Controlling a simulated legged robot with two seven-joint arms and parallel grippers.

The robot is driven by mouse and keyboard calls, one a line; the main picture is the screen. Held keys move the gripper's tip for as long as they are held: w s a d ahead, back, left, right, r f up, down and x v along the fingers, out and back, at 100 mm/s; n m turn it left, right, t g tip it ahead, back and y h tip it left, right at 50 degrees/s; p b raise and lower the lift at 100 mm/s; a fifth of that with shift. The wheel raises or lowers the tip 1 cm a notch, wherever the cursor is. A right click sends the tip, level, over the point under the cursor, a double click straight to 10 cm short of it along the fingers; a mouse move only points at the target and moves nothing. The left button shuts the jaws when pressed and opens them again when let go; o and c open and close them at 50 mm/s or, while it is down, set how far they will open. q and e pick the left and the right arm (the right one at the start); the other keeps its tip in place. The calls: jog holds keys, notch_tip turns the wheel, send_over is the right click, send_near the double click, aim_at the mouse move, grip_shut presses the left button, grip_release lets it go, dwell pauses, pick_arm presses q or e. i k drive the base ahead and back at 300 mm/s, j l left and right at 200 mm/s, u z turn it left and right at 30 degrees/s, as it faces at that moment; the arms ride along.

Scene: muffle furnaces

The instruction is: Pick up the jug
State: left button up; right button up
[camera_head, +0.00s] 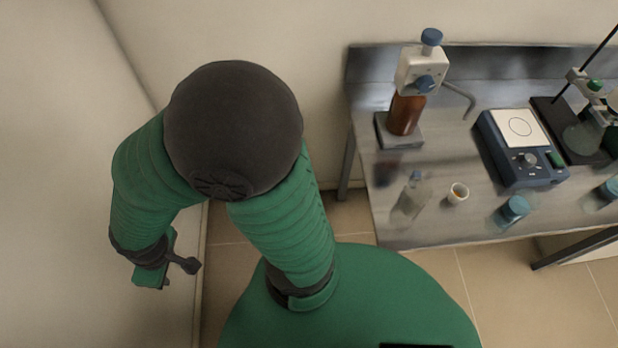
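I cannot make out a clear jug. A clear glass vessel (410,200) with a narrow, bluish top stands near the front left of the metal bench (440,235); I cannot tell whether it is the jug.
An amber bottle (405,113) with a dispenser, a blue stirrer (525,148) and a stand (580,130) are on the bench. Walls rise left and behind.

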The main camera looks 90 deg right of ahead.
aim_at(416, 192)
jog(key=i+z, duration=0.15)
jog(key=z, duration=0.35)
jog(key=i+j+z, duration=0.1)
jog(key=z, duration=0.4)
